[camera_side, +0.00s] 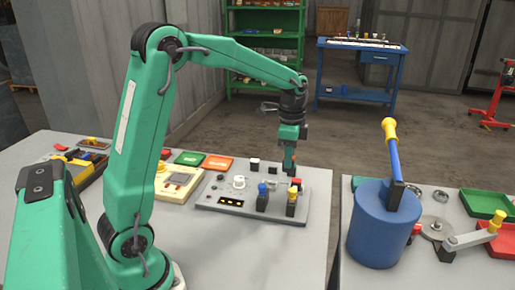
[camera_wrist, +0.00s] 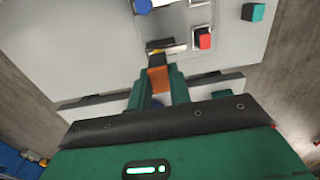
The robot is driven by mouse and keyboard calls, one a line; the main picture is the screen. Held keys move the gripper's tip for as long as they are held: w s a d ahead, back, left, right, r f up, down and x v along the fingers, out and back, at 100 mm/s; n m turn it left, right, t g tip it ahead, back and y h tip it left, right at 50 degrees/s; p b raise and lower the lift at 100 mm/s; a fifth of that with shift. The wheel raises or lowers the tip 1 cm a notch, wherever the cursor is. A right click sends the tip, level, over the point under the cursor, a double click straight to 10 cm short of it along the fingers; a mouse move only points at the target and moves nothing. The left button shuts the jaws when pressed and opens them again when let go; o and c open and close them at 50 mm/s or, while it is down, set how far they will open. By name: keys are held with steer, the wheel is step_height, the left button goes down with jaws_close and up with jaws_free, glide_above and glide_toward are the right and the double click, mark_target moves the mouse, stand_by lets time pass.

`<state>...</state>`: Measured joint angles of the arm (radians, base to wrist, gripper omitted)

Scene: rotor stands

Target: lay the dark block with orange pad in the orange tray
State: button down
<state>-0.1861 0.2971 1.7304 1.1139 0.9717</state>
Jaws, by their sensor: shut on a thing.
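My gripper (camera_side: 289,166) points down above the right end of the grey panel in the side view. In the wrist view its two teal fingers (camera_wrist: 159,88) are shut on the dark block with orange pad (camera_wrist: 158,78), whose orange face shows between them. In the side view the block is too small and covered to make out clearly. The orange tray (camera_side: 217,162) lies flat on the table behind the panel, left of my gripper, and looks empty.
The grey panel (camera_side: 225,203) carries a blue-topped lever (camera_side: 262,189), a yellow-topped lever (camera_side: 291,195), a white knob (camera_side: 239,182) and a red-padded block (camera_wrist: 203,37). A green tray (camera_side: 188,158) lies left of the orange one. A blue drum (camera_side: 375,235) stands right.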

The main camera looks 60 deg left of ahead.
steer(key=a+f, duration=0.2)
steer(key=a, duration=1.1)
glide_above(218, 164)
steer(key=f, duration=0.9)
steer(key=shift+a+f, duration=0.15)
steer(key=shift+a, duration=0.05)
steer(key=shift+f, duration=0.1)
steer(key=shift+f, duration=1.9)
steer(key=shift+f, duration=0.15)
steer(key=c, duration=1.3)
jaws_free()
